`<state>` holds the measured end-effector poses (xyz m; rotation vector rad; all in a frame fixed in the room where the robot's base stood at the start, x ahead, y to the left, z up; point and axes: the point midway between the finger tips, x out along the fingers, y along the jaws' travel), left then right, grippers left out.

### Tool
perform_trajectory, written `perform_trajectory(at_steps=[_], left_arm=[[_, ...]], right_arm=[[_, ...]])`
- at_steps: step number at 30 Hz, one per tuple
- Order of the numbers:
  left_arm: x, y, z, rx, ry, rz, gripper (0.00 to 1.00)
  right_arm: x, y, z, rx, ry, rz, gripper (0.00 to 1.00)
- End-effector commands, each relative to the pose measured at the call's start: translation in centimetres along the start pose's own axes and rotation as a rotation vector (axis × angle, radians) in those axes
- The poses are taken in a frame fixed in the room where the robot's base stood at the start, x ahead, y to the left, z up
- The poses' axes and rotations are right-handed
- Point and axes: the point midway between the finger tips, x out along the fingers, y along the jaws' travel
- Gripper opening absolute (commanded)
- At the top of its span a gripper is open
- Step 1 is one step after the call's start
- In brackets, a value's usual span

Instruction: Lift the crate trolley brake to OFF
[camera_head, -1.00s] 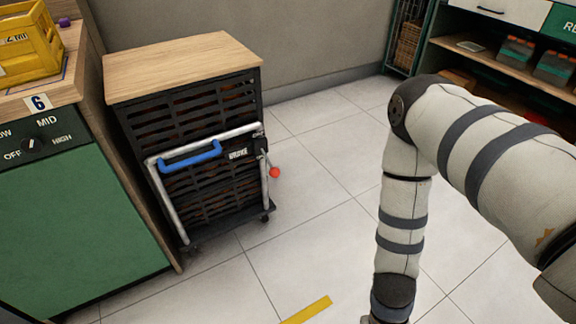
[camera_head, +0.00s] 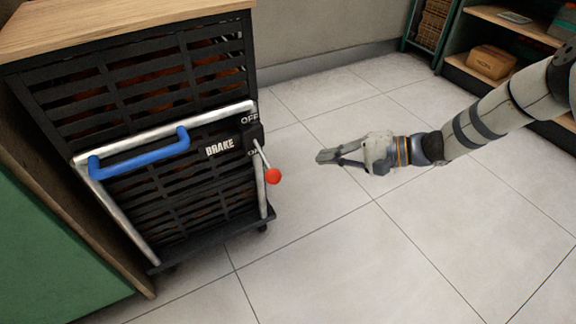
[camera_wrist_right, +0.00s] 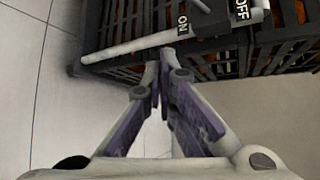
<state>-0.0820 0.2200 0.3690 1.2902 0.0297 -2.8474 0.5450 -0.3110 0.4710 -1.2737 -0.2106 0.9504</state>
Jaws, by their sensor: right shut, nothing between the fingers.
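The crate trolley (camera_head: 165,215) is a black slatted crate stack in a silver tube frame with a blue handle (camera_head: 140,163). Its brake lever (camera_head: 263,155) ends in a red ball (camera_head: 273,176) and slants down by the ON label, with OFF above. In the head view my right gripper (camera_head: 320,157) points left at the lever, to the right of the red ball and apart from it. Its fingers are shut and empty. The right wrist view shows the closed fingertips (camera_wrist_right: 160,78) below the ON label (camera_wrist_right: 182,24) and OFF label (camera_wrist_right: 241,9); the red ball is not visible there. My left gripper is out of view.
A wooden top (camera_head: 120,22) covers the trolley bay, and a green cabinet (camera_head: 45,245) stands at the left. Shelves with a brown box (camera_head: 491,62) are at the back right. The tiled floor (camera_head: 340,255) right of the trolley is clear.

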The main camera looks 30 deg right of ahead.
Motion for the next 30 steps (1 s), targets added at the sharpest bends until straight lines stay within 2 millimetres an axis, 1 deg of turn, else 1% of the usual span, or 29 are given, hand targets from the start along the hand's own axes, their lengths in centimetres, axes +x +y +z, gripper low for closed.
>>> perform_trajectory(at_steps=[5, 8, 11, 15, 22, 25, 27, 30], left_arm=[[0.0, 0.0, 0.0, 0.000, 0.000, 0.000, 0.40], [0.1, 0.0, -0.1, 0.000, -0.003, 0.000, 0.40], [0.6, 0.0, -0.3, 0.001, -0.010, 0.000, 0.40], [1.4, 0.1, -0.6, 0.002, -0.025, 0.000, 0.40], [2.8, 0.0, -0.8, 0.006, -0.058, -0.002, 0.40], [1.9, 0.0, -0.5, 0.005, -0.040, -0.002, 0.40], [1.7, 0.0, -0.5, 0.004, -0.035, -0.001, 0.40], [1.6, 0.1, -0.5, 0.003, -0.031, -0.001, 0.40]], right_arm=[[0.0, 0.0, 0.1, 0.001, -0.001, 0.002, 0.00], [0.7, 0.1, 0.1, 0.002, -0.003, 0.004, 0.00], [2.3, 0.3, 0.1, 0.003, -0.005, 0.007, 0.00], [5.5, 0.6, 0.1, 0.003, -0.006, 0.009, 0.00], [10.5, 0.7, 0.1, 0.004, -0.005, 0.010, 0.00], [9.4, -0.2, 2.0, 0.004, -0.003, 0.003, 0.00], [9.1, -0.2, 2.9, 0.003, -0.003, 0.002, 0.00], [8.8, -0.1, 3.6, 0.002, -0.001, 0.004, 0.00]])
